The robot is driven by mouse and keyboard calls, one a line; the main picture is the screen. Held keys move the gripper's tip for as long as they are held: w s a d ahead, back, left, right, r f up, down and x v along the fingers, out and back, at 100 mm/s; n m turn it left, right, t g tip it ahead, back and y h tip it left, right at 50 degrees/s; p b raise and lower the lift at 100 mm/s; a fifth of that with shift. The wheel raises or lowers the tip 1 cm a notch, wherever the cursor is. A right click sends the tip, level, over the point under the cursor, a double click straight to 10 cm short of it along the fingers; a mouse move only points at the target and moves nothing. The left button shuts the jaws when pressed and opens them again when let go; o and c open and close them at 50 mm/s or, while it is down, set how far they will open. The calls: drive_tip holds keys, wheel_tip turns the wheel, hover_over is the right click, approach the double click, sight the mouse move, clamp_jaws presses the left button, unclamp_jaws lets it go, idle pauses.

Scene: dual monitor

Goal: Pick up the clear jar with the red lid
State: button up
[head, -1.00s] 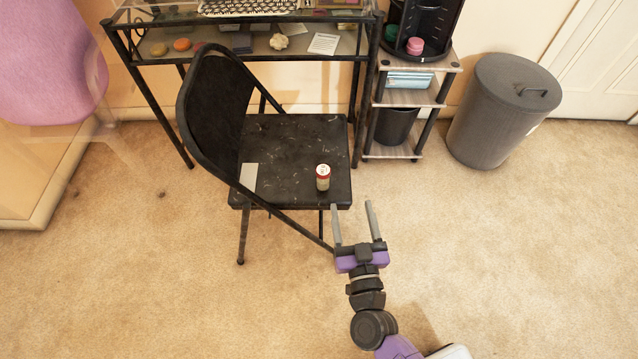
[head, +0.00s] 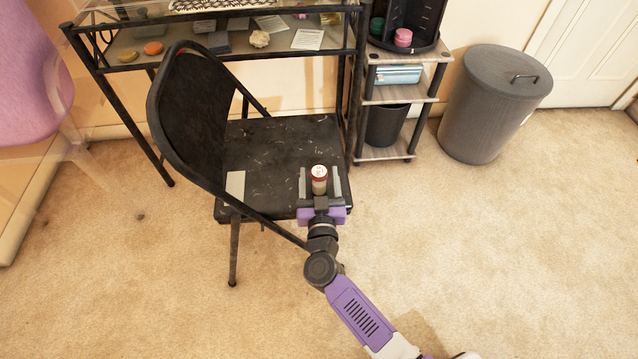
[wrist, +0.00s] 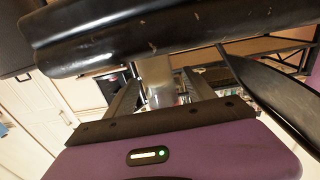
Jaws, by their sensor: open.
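The clear jar with the red lid (head: 319,181) stands upright on the black seat of a folding chair, near the seat's front right. In the wrist view a pale, blurred cylinder (wrist: 156,80), likely the jar, shows between the fingers. My gripper (head: 320,178) is open, with one finger on each side of the jar. I cannot tell whether either finger touches it. The lower part of the jar is partly hidden by my gripper in the head view.
The black folding chair (head: 275,150) has its backrest on the left. A light card (head: 235,185) lies on the seat's left edge. Behind stand a desk (head: 120,55), a small shelf (head: 385,152) and a grey bin (head: 490,105). Carpet (head: 500,230) is clear at right.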

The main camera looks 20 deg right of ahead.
drive_tip(key=shift+b+x, duration=0.3)
drive_tip(key=shift+x, duration=0.95)
drive_tip(key=shift+c, duration=0.4)
clamp_jaws()
